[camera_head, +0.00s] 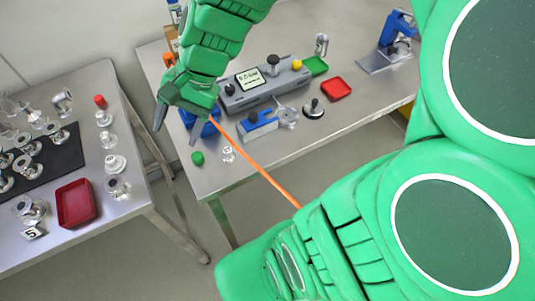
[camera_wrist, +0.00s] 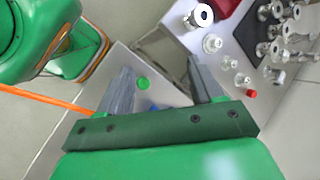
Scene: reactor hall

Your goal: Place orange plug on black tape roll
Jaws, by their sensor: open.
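My gripper (camera_head: 177,132) is open and empty, pointing down over the front left corner of the right table. I cannot make out a black tape roll in either view; my arm hides part of the table.
The right table (camera_head: 340,120) holds a grey instrument (camera_head: 262,84), a blue vise (camera_head: 259,124), a red tray (camera_head: 335,88) and a blue stand (camera_head: 393,40). The left table (camera_head: 110,200) has several metal fittings and a red tray (camera_head: 76,203). A gap separates the tables.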

